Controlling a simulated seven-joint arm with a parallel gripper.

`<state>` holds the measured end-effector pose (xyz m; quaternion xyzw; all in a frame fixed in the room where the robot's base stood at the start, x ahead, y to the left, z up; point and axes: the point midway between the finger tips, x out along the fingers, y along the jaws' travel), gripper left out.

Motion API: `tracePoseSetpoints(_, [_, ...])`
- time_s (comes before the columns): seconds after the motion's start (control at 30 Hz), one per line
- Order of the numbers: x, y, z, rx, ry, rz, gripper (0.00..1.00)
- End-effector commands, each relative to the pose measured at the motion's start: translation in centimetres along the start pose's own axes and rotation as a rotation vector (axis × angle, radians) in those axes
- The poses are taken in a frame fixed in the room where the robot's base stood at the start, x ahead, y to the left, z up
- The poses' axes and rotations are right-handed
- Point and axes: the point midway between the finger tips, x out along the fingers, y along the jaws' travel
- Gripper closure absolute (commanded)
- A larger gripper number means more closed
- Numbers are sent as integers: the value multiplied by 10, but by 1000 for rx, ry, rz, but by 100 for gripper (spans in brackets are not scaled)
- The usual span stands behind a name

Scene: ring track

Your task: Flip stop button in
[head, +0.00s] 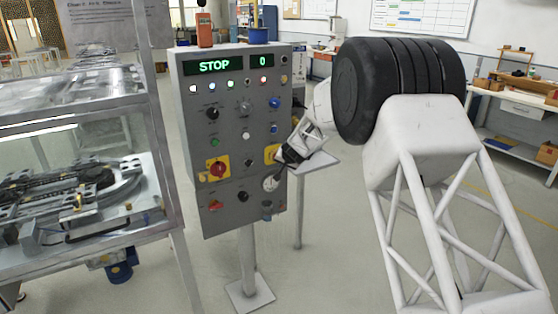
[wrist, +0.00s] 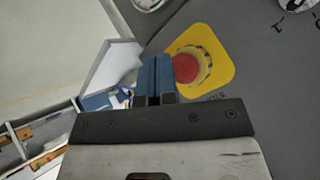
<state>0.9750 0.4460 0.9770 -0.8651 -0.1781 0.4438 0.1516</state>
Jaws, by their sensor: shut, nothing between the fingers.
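The grey control panel (head: 234,120) stands on a post, its green display reading STOP and 0. In the wrist view a round red button (wrist: 187,68) sits on a yellow square plate (wrist: 222,62) with small lettering by its edge. In the head view this right-hand yellow plate (head: 271,153) is partly hidden by my gripper (head: 283,158), and its red button cannot be made out. In the wrist view my shut, empty gripper (wrist: 156,62) has its blue fingers together, overlapping the button's left edge. Whether they touch it cannot be told.
Another yellow plate with a red knob (head: 217,169) is on the panel's left side. A dial (head: 271,183) sits just below my gripper, among several knobs and lamps. A glass-sided case (head: 75,170) stands left.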

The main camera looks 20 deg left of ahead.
Motion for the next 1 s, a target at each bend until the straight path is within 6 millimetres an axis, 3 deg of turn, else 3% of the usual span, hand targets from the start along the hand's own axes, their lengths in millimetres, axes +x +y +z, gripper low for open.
tracePoseSetpoints(0.7, [-31,22,22,0,0,0,100])
tracePoseSetpoints(1.0, [-34,25,25,0,0,0,100])
